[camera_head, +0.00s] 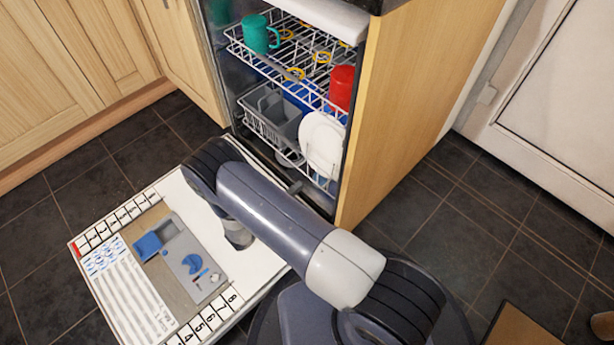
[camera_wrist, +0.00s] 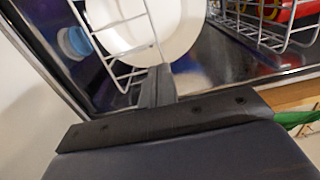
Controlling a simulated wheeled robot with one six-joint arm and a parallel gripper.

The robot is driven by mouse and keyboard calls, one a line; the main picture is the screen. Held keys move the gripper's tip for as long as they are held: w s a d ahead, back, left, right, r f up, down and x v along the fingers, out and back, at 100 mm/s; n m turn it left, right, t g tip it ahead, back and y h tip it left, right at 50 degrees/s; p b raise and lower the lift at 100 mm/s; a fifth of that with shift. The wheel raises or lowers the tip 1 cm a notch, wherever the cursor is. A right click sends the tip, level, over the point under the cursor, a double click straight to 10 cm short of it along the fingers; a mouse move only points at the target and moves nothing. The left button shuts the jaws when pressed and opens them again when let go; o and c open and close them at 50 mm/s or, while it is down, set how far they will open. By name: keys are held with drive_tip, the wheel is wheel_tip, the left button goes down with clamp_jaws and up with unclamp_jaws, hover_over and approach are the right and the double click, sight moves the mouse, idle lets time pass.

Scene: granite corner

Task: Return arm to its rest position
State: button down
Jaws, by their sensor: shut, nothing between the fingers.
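My arm (camera_head: 275,215) reaches across the front of the open dishwasher, bent low over its lowered door (camera_head: 258,262). In the wrist view my gripper (camera_wrist: 157,84) is shut, with its dark fingers together and nothing between them. Its tips point at a white plate (camera_wrist: 150,28) and the wire rack (camera_wrist: 128,76) inside the dishwasher. Whether the tips touch the rack or plate I cannot tell. In the head view the gripper is largely hidden behind the arm.
The upper rack (camera_head: 290,70) holds a green mug (camera_head: 257,35) and a red cup (camera_head: 342,88). The lower rack holds a grey cutlery basket (camera_head: 272,112) and white plates (camera_head: 322,147). A wooden side panel (camera_head: 410,100) stands right of the dishwasher.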

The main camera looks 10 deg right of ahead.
sight(320, 169)
drive_tip(key=shift+v, duration=1.55)
drive_tip(key=b+x, duration=0.2)
drive_tip(key=x, duration=0.8)
drive_tip(key=shift+w+d, duration=0.1)
drive_tip(key=shift+d, duration=0.05)
